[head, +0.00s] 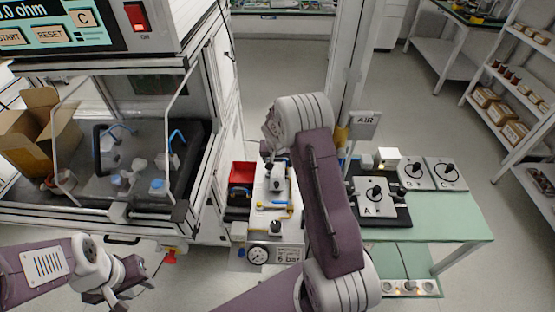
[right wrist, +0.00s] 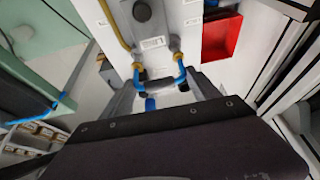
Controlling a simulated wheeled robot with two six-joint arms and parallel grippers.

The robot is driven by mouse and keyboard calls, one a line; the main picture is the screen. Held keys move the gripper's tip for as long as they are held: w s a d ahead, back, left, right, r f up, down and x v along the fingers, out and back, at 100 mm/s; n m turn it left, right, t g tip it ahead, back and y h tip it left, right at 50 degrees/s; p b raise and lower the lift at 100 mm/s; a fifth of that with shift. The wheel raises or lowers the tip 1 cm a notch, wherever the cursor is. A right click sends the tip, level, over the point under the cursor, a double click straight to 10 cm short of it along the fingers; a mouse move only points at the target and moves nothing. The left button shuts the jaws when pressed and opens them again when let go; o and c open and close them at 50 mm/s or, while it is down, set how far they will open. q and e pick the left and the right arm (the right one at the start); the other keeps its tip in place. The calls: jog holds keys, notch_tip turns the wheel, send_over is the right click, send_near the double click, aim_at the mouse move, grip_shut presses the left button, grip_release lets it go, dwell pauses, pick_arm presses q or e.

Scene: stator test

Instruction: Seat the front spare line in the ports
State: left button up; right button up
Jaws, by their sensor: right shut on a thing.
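The front spare line, a short blue tube (right wrist: 181,75), shows in the right wrist view between the fingers of my right gripper (right wrist: 160,88). My right gripper is shut on it. The tube's ends lie close to two metal fittings on a pale panel; I cannot tell whether they are inside them. A blue end (right wrist: 150,103) also shows below the dark middle piece. In the head view my right gripper (head: 268,155) is over the back of the pale air unit (head: 262,222), and the line is not clear there. My left gripper (head: 122,283) is low at the left, away from the unit; its finger gap is unclear.
A yellow line (right wrist: 113,25) runs along the panel to the left fitting. A red bin (head: 242,173) stands left of the unit. The glazed test cabinet (head: 100,225) is further left. A green table (head: 455,222) with lettered boxes stands right. Open floor lies beyond.

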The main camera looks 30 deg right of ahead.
jog(key=shift+f+b, duration=0.85)
jog(key=shift+f+b, duration=0.55)
jog(key=o, duration=1.4)
jog(key=shift+o, duration=0.2)
jog(key=v, duration=0.9)
